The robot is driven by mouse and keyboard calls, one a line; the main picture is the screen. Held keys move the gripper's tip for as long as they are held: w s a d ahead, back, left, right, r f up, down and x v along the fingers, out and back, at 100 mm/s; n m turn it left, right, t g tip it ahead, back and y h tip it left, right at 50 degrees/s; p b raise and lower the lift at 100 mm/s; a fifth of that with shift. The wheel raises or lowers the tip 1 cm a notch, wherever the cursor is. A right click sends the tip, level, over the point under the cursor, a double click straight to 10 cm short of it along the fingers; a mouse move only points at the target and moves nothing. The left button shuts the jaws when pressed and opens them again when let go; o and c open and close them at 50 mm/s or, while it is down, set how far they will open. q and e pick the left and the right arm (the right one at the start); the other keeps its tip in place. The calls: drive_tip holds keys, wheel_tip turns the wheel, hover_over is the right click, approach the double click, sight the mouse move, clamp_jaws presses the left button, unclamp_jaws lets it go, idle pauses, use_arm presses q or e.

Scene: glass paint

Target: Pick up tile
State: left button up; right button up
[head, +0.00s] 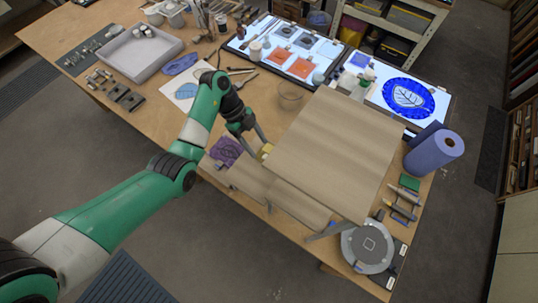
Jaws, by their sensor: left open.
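My left gripper (254,141) hangs over the front part of the bench, its fingers apart and pointing down. A purple patterned tile (226,151) lies near the front edge, just left of the gripper. A small yellow block (265,151) is beside the fingertips, at the left edge of a large wooden board; I cannot tell if they touch it. Orange tiles (292,66) and dark tiles (306,41) lie on a lit panel (259,29) at the back. Which tile is meant I cannot tell. My right gripper does not show.
The large wooden board (335,150) covers the bench's right middle, above smaller boards (299,204). A clear bowl (290,95) stands behind the gripper. A blue roll (434,150) and a round grey turntable (368,247) are at the right. A grey tray (141,54) is at the back left.

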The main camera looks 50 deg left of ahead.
sight(264, 155)
use_arm(q)
drive_tip(key=shift+x, duration=2.65)
drive_tip(key=shift+w, duration=0.15)
clamp_jaws()
